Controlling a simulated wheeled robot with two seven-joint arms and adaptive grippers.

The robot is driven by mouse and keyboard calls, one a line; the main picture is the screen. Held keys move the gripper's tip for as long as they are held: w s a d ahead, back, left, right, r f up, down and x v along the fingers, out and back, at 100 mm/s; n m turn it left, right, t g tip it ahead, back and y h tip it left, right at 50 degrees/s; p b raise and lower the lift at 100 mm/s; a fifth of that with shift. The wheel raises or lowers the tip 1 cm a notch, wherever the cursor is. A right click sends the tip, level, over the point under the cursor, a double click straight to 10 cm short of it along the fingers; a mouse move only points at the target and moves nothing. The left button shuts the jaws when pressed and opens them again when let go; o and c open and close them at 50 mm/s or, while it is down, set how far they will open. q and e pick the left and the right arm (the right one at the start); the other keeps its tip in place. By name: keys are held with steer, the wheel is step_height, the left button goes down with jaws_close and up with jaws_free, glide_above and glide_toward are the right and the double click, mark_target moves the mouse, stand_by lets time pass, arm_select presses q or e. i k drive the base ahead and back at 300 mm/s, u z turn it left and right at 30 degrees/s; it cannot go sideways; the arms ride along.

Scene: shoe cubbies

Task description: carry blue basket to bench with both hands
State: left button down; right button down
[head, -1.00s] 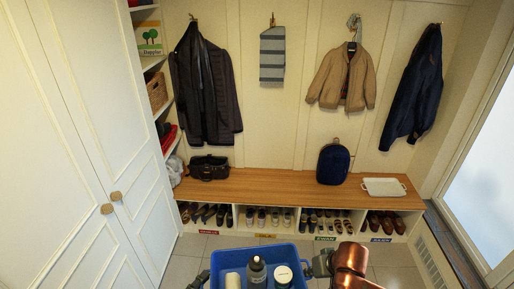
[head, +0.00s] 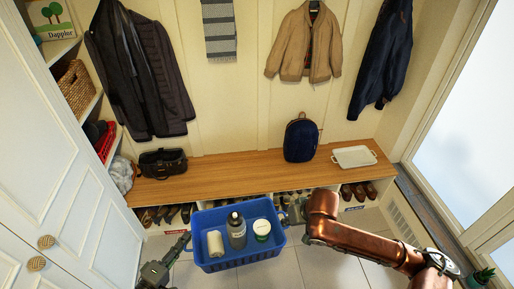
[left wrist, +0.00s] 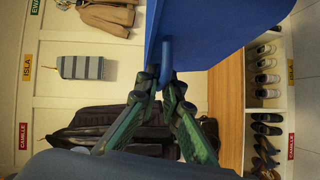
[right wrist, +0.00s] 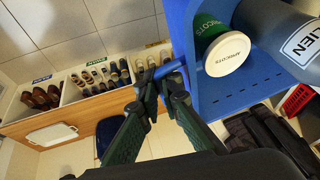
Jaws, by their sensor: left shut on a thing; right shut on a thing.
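The blue basket (head: 240,258) is held up in front of the bench (head: 215,180), level and apart from it. Inside it stand a grey bottle (head: 236,232) and a white-lidded jar (head: 262,228), with a pale roll-shaped item (head: 215,243) beside them. My left gripper (head: 184,243) is shut on the basket's left handle; the left wrist view shows its fingers (left wrist: 165,85) around the blue handle. My right gripper (head: 285,218) is shut on the right handle, and its fingers (right wrist: 160,82) show in the right wrist view.
On the bench are a black bag (head: 162,163), a navy backpack (head: 300,140) and a white tray (head: 354,156). The bench top between bag and backpack is clear. Shoes (head: 358,191) fill the cubbies below. White cabinet doors (head: 50,190) stand at left.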

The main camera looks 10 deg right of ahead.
mark_target(243, 172)
steer(key=z, duration=0.1)
steer(key=i, duration=1.2)
steer(key=z, duration=0.15)
